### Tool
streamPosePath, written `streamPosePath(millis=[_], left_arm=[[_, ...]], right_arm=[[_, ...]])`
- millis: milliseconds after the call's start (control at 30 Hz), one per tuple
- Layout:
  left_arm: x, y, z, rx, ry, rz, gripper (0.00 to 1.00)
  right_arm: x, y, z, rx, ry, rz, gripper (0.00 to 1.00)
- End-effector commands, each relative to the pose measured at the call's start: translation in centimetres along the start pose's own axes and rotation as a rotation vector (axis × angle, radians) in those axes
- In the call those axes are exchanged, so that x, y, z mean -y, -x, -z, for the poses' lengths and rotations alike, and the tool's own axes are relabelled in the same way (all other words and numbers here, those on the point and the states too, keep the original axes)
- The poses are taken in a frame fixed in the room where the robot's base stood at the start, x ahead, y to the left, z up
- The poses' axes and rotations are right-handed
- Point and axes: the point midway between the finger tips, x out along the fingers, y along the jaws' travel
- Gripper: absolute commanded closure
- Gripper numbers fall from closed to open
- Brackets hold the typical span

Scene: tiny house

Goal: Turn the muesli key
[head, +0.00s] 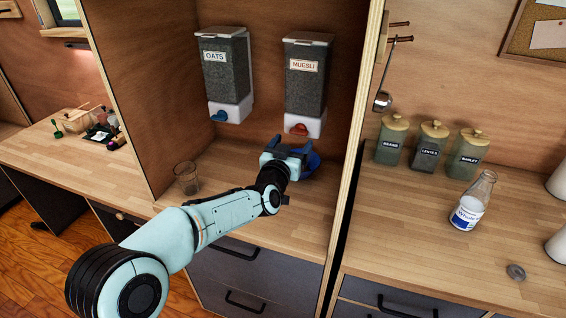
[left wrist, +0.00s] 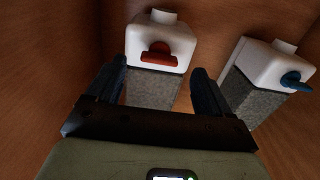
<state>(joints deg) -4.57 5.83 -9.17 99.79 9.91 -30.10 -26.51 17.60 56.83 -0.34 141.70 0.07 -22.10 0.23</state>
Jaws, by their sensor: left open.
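The muesli dispenser (head: 306,80) hangs on the back wall of the niche, labelled MUESLI. Its red key (head: 298,129) sits on the white outlet block at the bottom. My left gripper (head: 293,147) is just below the outlet, fingers spread and empty. In the left wrist view, the red key (left wrist: 158,54) shows between the two open fingers of my left gripper (left wrist: 160,72), on the white outlet (left wrist: 178,35). I see no contact between fingers and key. My right gripper is not in view.
The oats dispenser (head: 226,70) with a blue key (head: 219,115) hangs to the left; its blue key also shows in the left wrist view (left wrist: 291,79). A glass (head: 187,178) stands on the niche counter. A wooden panel bounds the niche's right.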

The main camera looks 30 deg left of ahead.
Motion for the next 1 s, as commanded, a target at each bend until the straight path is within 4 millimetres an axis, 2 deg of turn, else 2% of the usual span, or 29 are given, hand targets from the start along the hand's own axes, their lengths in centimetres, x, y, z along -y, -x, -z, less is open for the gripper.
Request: streamPosePath(millis=[33, 200, 400, 567, 867, 1000], left_arm=[[0.0, 1.3, 0.0, -0.002, 0.002, 0.000, 0.19], [0.0, 5.1, 0.0, -0.002, 0.002, 0.000, 0.19], [0.0, 8.0, 0.0, -0.002, 0.001, 0.000, 0.19], [0.0, 8.8, 0.0, -0.001, -0.001, 0.000, 0.19], [0.0, 8.9, 0.0, -0.001, 0.001, 0.000, 0.19], [-0.6, 9.0, 0.0, -0.001, 0.111, -0.009, 0.19]], right_arm=[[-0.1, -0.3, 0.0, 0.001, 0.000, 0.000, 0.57], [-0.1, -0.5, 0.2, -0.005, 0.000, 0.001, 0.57], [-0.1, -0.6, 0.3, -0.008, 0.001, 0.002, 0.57], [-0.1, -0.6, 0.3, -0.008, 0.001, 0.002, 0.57], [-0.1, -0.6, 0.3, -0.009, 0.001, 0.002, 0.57], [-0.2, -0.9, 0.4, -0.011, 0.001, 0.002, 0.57]])
